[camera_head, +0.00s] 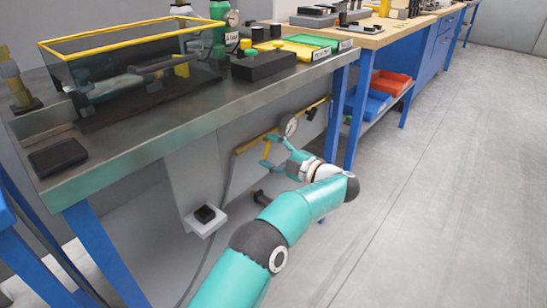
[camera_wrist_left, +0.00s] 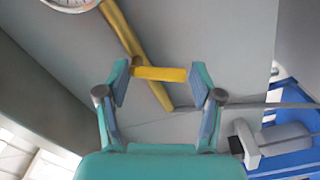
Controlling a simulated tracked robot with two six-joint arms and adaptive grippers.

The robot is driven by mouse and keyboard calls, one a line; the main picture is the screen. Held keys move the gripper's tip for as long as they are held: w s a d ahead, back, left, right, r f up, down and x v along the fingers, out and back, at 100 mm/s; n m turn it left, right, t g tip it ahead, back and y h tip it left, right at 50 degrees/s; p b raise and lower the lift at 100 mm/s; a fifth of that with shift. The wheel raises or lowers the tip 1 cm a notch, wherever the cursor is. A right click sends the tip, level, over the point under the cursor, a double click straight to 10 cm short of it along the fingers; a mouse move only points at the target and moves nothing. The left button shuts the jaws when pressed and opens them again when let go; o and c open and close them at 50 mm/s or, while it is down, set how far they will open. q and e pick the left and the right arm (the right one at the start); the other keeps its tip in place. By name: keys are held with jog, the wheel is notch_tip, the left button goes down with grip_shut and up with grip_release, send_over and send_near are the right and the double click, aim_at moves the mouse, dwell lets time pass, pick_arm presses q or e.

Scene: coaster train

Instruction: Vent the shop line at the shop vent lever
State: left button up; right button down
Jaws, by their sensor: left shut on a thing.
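My left gripper (camera_head: 267,150) reaches under the steel bench to a yellow pipe (camera_head: 248,145) on the grey panel. In the left wrist view, my left gripper (camera_wrist_left: 160,82) is shut on a short yellow lever (camera_wrist_left: 160,73), which spans between the two fingertips. The lever crosses in front of the yellow pipe (camera_wrist_left: 124,28). A round white gauge (camera_head: 289,126) sits on the pipe line, and part of it shows in the left wrist view (camera_wrist_left: 70,3). My right gripper is not in view.
The steel bench (camera_head: 120,150) overhangs the panel and carries a yellow-edged glass tank (camera_head: 130,75). A small box with a black top (camera_head: 204,217) juts out below left of the gripper. Blue bench legs (camera_head: 337,115) stand to the right. The floor at right is clear.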

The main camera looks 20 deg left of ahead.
pick_arm(q)
jog(key=n, duration=0.3)
jog(key=f+n+b, duration=0.1)
jog(key=n, duration=0.1)
jog(key=shift+w, duration=0.35)
dwell(0.3)
jog(key=o, duration=1.1)
jog(key=shift+w+r, duration=0.1)
jog(key=shift+d, duration=0.1)
jog(key=shift+r, duration=0.1)
jog(key=v, duration=1.2)
